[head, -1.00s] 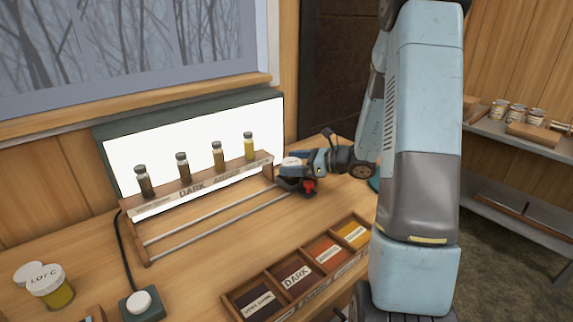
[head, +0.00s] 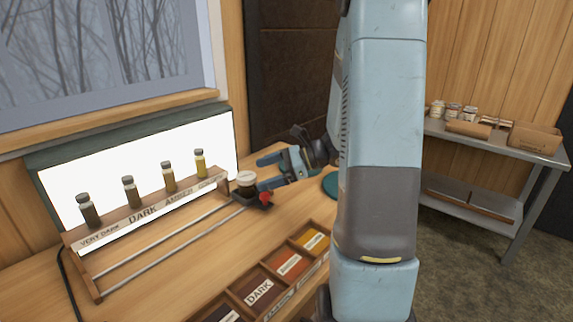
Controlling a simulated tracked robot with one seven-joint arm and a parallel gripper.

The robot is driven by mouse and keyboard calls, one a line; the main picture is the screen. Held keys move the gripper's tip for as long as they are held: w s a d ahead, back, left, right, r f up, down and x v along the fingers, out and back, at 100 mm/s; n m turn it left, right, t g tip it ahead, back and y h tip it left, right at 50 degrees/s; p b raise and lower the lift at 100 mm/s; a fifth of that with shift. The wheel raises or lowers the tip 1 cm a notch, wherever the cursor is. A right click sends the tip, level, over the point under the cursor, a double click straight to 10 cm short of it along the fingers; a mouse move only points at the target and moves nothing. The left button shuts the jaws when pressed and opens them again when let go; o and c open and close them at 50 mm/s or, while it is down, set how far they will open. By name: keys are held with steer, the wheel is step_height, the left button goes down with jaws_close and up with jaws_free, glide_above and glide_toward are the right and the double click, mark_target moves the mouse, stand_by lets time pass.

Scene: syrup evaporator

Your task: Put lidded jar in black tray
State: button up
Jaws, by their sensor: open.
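A jar with a white lid and dark contents (head: 246,185) stands upright near the right end of the light panel. It appears to stand in the small black tray (head: 240,199), whose front edge shows below it; the jar's base is hidden. A red part (head: 266,197) shows at the tray's right side. My gripper (head: 259,173) is open just right of the jar. Its blue fingers are spread, and the tips are close to the jar; I cannot tell whether the lower finger touches it.
A rack of several sample vials (head: 168,180) stands before the lit panel (head: 75,163), with metal rails (head: 165,243) in front. A wooden compartment box with colour labels (head: 276,290) lies at the front. A metal shelf (head: 500,143) stands back right. The counter between rails and box is clear.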

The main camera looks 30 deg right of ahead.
steer(key=s+a+r+n+g+h, duration=0.25)
steer(key=s+r+n+h, duration=0.2)
steer(key=s+n, duration=0.35)
steer(key=s+a+r+n+g+h, duration=0.1)
steer(key=s+a+r+n+h, duration=0.35)
steer(key=s+n, duration=0.35)
steer(key=s+d+r+n+t+h, duration=0.3)
steer(key=s+r+n, duration=0.1)
steer(key=s+r, duration=0.1)
steer(key=shift+n+t+h, duration=0.3)
steer(key=shift+t+h, duration=0.05)
steer(key=shift+h, duration=0.05)
steer(key=shift+c, duration=0.3)
stand_by(0.5)
